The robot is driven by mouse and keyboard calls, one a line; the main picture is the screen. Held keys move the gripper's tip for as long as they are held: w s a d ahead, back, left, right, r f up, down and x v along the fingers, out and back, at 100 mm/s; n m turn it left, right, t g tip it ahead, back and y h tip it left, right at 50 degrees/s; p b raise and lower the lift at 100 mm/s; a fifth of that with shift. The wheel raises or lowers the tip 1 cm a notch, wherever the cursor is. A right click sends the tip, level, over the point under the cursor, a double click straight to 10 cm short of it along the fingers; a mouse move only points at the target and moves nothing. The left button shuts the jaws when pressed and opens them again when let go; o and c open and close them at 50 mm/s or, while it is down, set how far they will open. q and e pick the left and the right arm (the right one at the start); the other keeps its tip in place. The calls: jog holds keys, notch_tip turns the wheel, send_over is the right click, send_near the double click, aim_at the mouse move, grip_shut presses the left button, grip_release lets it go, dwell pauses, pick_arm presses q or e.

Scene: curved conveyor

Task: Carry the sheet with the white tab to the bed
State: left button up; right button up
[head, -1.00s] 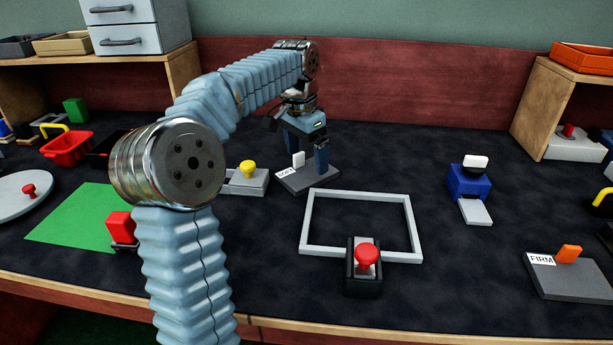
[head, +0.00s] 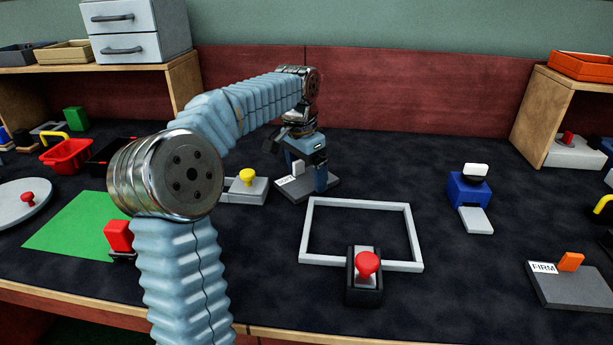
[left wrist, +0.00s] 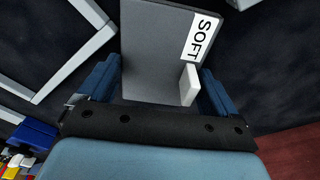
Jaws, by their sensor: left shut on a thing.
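The grey sheet marked SOFT (head: 291,194) lies on the dark table top at the back centre. Its white tab (head: 298,168) stands up from it; the sheet (left wrist: 150,50) and tab (left wrist: 190,85) also show in the left wrist view. My left gripper (head: 306,178) is low over the sheet, pointing down, and shut on the white tab. The fingers partly hide the tab and sheet. Nothing is labelled as the bed; an empty light grey rectangular frame (head: 308,230) lies just in front of the sheet. My right gripper is not in view.
A red-knobbed block (head: 366,285) stands at the frame's front edge. A yellow-knobbed grey block (head: 255,190) is left of the sheet. A green mat (head: 75,225) lies left. A FIRM sheet with an orange tab (head: 575,285) and a blue device (head: 469,191) are right.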

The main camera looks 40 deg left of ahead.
aim_at(310, 179)
pick_arm(q)
jog(key=shift+r, duration=0.4)
notch_tip(310, 179, up, 3)
jog(key=shift+s+d+f, duration=0.1)
jog(key=shift+d, duration=0.05)
jog(key=s+d+r, duration=0.8)
jog(key=s+r, duration=0.1)
jog(key=s, duration=0.1)
jog(key=shift+s+d, duration=0.25)
jog(key=shift+d, duration=0.1)
